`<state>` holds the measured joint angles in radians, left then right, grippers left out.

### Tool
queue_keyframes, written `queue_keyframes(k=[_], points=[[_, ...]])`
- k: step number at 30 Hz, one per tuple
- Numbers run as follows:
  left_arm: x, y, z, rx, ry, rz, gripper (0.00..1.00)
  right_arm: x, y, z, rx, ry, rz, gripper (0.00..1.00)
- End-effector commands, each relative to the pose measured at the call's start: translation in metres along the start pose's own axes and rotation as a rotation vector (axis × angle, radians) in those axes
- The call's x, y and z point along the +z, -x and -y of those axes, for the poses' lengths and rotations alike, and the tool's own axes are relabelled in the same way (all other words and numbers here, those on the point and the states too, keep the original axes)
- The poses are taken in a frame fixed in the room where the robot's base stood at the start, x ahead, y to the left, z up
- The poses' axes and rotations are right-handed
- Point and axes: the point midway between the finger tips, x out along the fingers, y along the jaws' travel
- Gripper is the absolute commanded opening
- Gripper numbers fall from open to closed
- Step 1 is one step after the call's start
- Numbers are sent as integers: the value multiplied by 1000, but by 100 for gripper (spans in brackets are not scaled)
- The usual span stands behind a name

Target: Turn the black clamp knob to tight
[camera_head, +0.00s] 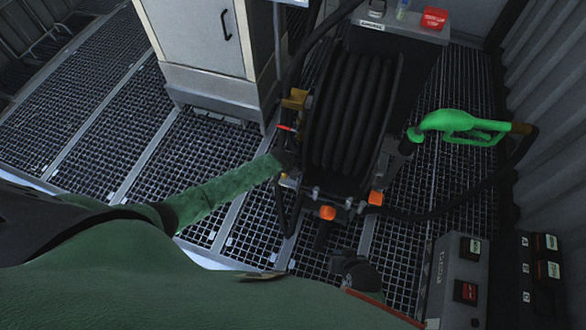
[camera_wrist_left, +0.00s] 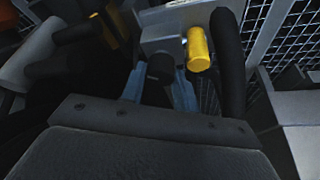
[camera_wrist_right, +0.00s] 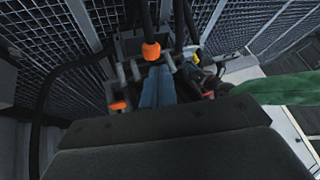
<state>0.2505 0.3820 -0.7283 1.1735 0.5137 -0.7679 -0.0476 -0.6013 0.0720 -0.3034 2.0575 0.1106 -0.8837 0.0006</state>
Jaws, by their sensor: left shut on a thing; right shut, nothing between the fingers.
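The black clamp knob (camera_wrist_left: 160,67) shows in the left wrist view, below a grey plate and beside a yellow cylinder (camera_wrist_left: 198,50). The bluish fingers of my left gripper (camera_wrist_left: 158,88) stand on either side of it, shut on it. In the head view my left arm reaches to the left side of the hose reel, where the knob is hard to make out. I cannot read the knob's turn. My right gripper (camera_wrist_right: 157,86) is shut and empty, its blue fingers together in front of the reel; it shows dark in the head view (camera_head: 344,258).
The black hose reel (camera_head: 345,110) stands mid-view with orange knobs (camera_head: 327,213) (camera_head: 376,198) at its front. A green fuel nozzle (camera_head: 460,124) is to its right. A grey cabinet (camera_head: 205,40) stands back left, switch boxes (camera_head: 460,275) front right. Open grating floor lies left.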

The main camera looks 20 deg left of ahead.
Motion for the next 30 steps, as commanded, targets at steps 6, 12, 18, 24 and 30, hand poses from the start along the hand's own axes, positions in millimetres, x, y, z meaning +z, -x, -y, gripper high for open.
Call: queue_keyframes(k=[6, 12, 18, 24, 30], points=[[0, 2, -1, -31, 76, 2, 8, -27, 43, 10, -7, 4, 42, 0], [0, 1, -1, -45, 109, 1, 8, -35, 60, 14, -10, 6, 63, 0], [0, 0, -1, -49, 118, 1, 8, -37, 65, 15, -11, 6, 69, 0], [0, 0, -1, -49, 118, 0, 8, -38, 67, 15, -11, 6, 68, 0], [0, 0, -1, -49, 118, 0, 52, -38, 67, 16, -12, 6, 68, 0]])
